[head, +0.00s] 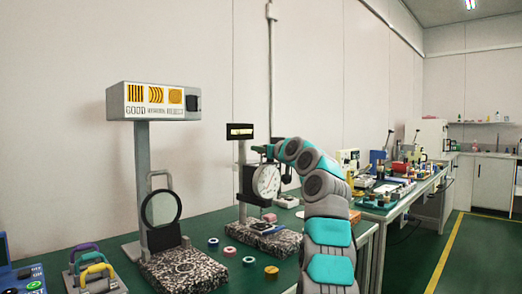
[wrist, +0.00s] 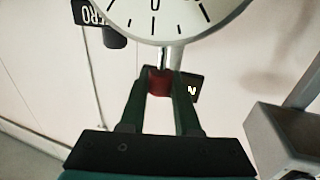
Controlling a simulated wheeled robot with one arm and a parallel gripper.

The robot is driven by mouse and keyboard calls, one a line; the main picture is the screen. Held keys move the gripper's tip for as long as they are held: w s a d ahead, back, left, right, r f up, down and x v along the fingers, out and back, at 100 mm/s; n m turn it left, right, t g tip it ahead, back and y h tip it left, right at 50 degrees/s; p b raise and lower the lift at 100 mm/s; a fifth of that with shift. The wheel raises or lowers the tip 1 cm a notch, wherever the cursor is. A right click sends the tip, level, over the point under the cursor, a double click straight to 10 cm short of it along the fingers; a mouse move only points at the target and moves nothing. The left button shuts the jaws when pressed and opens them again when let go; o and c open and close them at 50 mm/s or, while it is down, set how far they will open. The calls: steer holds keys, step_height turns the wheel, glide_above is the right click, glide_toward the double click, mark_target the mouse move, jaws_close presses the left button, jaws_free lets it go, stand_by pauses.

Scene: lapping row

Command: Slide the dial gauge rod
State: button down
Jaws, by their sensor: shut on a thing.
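The dial gauge (head: 266,182), with a round white face, is mounted upright on a stand with a grey column and a speckled stone base (head: 262,238). In the wrist view the rim of its dial (wrist: 165,18) fills the top of the picture. A short silver rod (wrist: 170,57) comes out of the dial and ends in a red cap (wrist: 159,82). My gripper (wrist: 160,78) is shut on the red cap, one dark green finger on each side. In the head view my gripper (head: 265,150) is at the top of the gauge; the cap is hidden there.
Left stands a grey display unit (head: 158,102) on a column with a round black-rimmed glass (head: 161,208) below. Small coloured rings, such as a blue one (head: 249,261), lie on the green table (head: 215,268). Padlocks (head: 92,270) stand at front left. A cluttered bench lies behind my arm.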

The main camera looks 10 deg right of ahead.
steer(key=c, duration=0.6)
jaws_free()
steer(key=shift+s+d+b, duration=0.2)
steer(key=shift+s+b, duration=0.2)
steer(key=shift+s, duration=0.1)
steer(key=shift+b+v, duration=1.1)
steer(key=shift+v, duration=2.2)
